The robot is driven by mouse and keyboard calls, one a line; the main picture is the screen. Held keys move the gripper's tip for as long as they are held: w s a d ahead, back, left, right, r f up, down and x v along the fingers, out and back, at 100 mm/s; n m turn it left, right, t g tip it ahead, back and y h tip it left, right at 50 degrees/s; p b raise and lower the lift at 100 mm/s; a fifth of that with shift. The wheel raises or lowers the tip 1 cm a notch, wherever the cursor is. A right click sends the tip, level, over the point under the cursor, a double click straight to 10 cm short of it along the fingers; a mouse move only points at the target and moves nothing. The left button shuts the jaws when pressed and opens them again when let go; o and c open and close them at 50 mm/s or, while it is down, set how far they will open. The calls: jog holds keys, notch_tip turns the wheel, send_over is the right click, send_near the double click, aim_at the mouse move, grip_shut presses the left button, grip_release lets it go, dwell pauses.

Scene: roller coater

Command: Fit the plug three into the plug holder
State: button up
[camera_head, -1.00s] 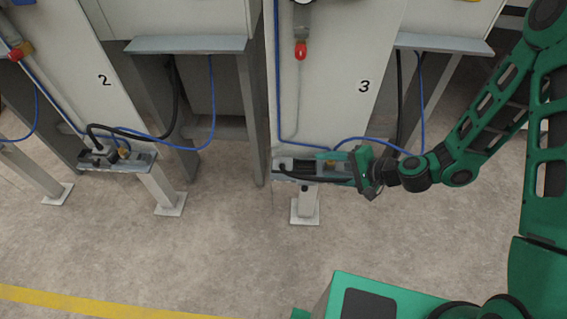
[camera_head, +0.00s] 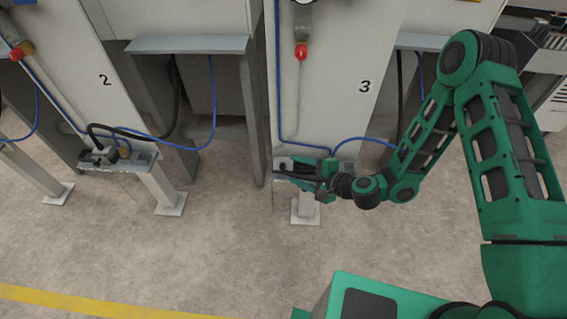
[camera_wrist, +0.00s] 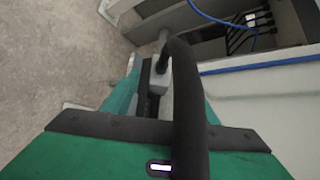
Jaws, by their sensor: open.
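Plug three is a light grey block with a black cable, seen in the wrist view (camera_wrist: 159,82). It lies between the two teal fingers of my gripper (camera_wrist: 160,100). The gripper is open, with a finger on either side of the plug; I cannot tell whether either touches it. In the head view my gripper (camera_head: 322,178) is low at the station marked 3, over the grey plug holder (camera_head: 346,166). The arm and gripper hide much of the holder, so how the plug sits against it cannot be told.
The thick black cable (camera_wrist: 187,110) loops close in front of the wrist camera. A blue cable (camera_head: 372,140) runs behind the holder. Station 2 on the left has a similar holder (camera_head: 142,160) with a plug (camera_head: 98,155). The floor in front is clear.

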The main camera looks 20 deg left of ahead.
aim_at(284, 165)
jog(key=shift+x, duration=2.55)
jog(key=shift+w+d, duration=0.1)
jog(key=shift+w, duration=0.05)
grip_shut()
jog(key=shift+r, duration=0.1)
